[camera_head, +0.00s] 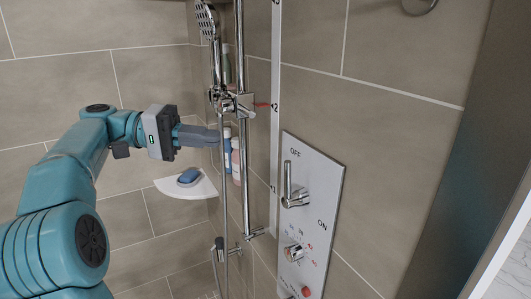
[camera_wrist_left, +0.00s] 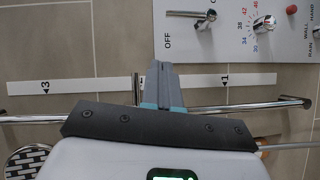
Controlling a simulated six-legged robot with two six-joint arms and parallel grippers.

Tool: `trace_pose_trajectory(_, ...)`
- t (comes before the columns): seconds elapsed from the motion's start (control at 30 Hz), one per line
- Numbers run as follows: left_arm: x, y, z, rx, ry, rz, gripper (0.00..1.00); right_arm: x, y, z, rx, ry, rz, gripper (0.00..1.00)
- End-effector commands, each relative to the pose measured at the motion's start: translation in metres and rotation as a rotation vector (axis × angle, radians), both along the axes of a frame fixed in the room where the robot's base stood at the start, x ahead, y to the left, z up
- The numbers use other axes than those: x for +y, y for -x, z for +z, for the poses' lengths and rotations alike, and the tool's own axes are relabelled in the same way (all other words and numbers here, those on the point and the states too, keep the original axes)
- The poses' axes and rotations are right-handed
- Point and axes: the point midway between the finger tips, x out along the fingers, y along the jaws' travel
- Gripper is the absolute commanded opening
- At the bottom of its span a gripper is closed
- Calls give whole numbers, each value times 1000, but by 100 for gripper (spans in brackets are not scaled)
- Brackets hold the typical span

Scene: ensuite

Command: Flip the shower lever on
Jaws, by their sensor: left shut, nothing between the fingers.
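The shower lever (camera_head: 289,185) is a chrome handle on a white wall panel (camera_head: 323,170) marked OFF at the top and ON at the lower right. The lever points up towards OFF. In the left wrist view the lever (camera_wrist_left: 190,14) lies at the top edge, its tip by the OFF label. My left gripper (camera_head: 210,136) is shut and empty, left of the panel and apart from the lever. In the left wrist view its fingers (camera_wrist_left: 161,75) point at the wall, in front of a white marked strip. My right gripper is in neither view.
A chrome riser rail (camera_head: 241,165) with a hand shower (camera_head: 208,22) stands between my gripper and the panel. A temperature knob (camera_head: 293,252) sits below the lever. A corner shelf (camera_head: 205,188) holds a blue soap (camera_head: 189,175); bottles (camera_head: 236,160) stand behind the rail.

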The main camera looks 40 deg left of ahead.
Motion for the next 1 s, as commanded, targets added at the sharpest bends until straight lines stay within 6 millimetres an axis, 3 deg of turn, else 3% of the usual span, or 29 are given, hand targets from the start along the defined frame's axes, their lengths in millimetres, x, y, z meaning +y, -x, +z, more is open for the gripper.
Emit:
trace_pose_trajectory(0.4,-68,-59,-6,0,0,-6,0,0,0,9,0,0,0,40)
trace_pose_trajectory(0.7,-99,-55,-15,0,-1,-2,0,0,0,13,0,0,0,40)
trace_pose_trajectory(1.0,-102,-55,-16,1,-1,0,0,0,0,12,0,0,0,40)
